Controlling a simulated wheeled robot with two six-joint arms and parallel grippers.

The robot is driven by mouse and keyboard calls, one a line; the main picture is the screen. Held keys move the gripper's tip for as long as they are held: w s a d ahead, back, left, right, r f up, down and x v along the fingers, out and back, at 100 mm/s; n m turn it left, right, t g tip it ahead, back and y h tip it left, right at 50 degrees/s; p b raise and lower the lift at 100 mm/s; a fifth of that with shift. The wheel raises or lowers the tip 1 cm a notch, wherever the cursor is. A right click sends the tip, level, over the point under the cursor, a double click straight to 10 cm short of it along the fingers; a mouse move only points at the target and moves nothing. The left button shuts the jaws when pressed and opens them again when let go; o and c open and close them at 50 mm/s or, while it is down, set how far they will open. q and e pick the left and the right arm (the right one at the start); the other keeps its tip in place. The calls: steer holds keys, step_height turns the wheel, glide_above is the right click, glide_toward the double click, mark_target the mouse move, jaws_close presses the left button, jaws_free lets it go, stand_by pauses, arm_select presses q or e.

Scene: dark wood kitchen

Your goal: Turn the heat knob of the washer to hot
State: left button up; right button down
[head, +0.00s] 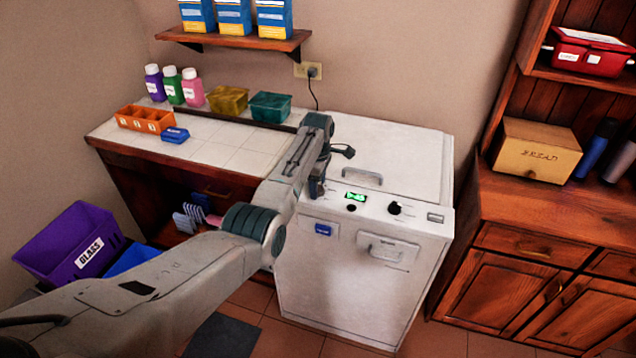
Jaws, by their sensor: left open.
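The washer (330,270) is a white top-loading machine against the back wall, with its lid shut. Its sloping front panel carries a green-lit display (355,196), a small dark knob (351,208) below it and a larger black knob (395,208) to the right. The labels are too small to read, so I cannot tell which knob sets the heat. My left gripper (331,170) is open and empty above the washer's left side, behind and left of the display, apart from both knobs. My right gripper is not in view.
A tiled counter (225,150) with bottles and boxes adjoins the washer on the left. A wooden cabinet (510,235) with a bread box (535,150) stands on the right. A lid handle (362,175) rises behind the panel. The space above the panel's right part is clear.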

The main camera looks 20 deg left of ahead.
arm_select(q)
steer(key=c, duration=1)
